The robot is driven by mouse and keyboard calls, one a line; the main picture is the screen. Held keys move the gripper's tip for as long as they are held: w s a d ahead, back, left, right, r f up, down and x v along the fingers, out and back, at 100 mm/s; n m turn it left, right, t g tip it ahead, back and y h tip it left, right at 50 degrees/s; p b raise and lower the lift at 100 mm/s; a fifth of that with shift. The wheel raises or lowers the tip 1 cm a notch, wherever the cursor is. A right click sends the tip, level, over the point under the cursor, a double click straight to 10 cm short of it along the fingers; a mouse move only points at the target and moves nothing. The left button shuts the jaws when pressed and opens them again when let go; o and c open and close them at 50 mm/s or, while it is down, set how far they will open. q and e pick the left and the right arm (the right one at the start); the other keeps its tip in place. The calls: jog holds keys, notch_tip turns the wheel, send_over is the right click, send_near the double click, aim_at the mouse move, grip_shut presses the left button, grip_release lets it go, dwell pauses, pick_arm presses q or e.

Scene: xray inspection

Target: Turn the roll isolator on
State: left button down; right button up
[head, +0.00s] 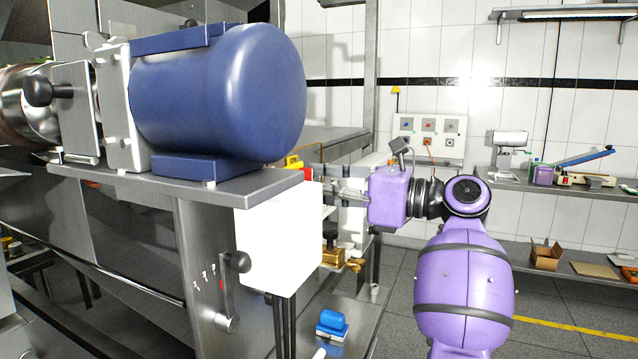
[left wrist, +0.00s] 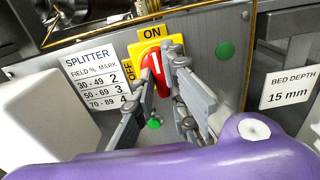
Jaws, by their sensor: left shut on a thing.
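The isolator is a red rotary knob (left wrist: 153,66) on a yellow plate (left wrist: 173,47) marked ON at the top and OFF at the left. The knob's white mark points up toward ON, a little tilted. My left gripper (left wrist: 161,76) is shut on the red knob, one finger on each side. In the head view, my left gripper (head: 328,184) reaches in at the machine's side, by the yellow plate (head: 293,161) and the red knob (head: 307,174). The knob is partly hidden there. My right gripper is in neither view.
A blue motor (head: 225,95) and a white box (head: 280,240) stand left of the gripper. The lever (head: 233,275) is below the motor. A splitter label (left wrist: 100,80) and green buttons (left wrist: 225,50) flank the isolator. A shelf (head: 560,187) is at the right.

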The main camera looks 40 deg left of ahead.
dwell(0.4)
pick_arm(q)
jog(key=c, duration=1.8)
grip_release()
jog(key=shift+o, duration=0.2)
jog(key=v, duration=1.2)
